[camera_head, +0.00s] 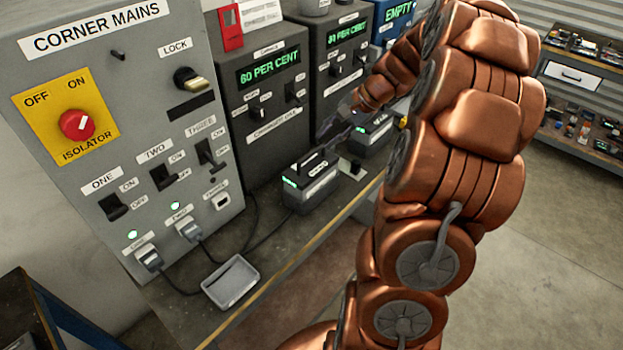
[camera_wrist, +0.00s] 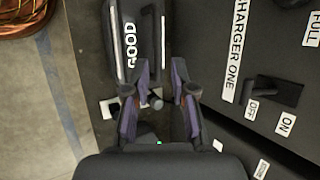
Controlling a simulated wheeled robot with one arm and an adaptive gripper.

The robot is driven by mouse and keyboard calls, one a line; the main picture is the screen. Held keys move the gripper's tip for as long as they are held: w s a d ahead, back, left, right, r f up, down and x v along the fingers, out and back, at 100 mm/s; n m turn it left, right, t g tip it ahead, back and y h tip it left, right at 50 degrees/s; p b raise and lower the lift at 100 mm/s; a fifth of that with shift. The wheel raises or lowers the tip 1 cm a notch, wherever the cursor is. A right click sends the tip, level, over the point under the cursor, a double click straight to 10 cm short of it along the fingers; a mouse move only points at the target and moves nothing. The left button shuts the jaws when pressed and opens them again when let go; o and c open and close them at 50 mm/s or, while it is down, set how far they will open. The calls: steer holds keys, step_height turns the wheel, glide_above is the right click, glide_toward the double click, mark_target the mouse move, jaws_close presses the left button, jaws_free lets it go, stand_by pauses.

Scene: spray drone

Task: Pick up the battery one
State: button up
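A grey battery with a black top and handle (camera_head: 312,183) stands on the bench in front of the charger reading 60 PER CENT (camera_head: 268,68). In the wrist view a dark battery with a handle and the label GOOD (camera_wrist: 133,42) lies just beyond my fingers, beside the charger labelled CHARGER ONE (camera_wrist: 236,50). My gripper (camera_wrist: 157,85) is open, with nothing held between its fingers. In the head view my gripper (camera_head: 328,138) is above and behind the near battery, partly hidden against the dark chargers. I cannot read a number on either battery.
A second battery (camera_head: 372,136) stands farther along the bench. A small grey tray (camera_head: 231,281) and cables lie in front of the CORNER MAINS panel (camera_head: 108,22). A second charger (camera_head: 345,40) stands beside the first. Shelves (camera_head: 575,75) are at the right; the floor between is clear.

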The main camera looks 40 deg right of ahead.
mark_target(313, 152)
steer(key=shift+p+x, duration=1.25)
steer(key=shift+x, duration=2.55)
steer(key=shift+s, duration=0.15)
jaws_close()
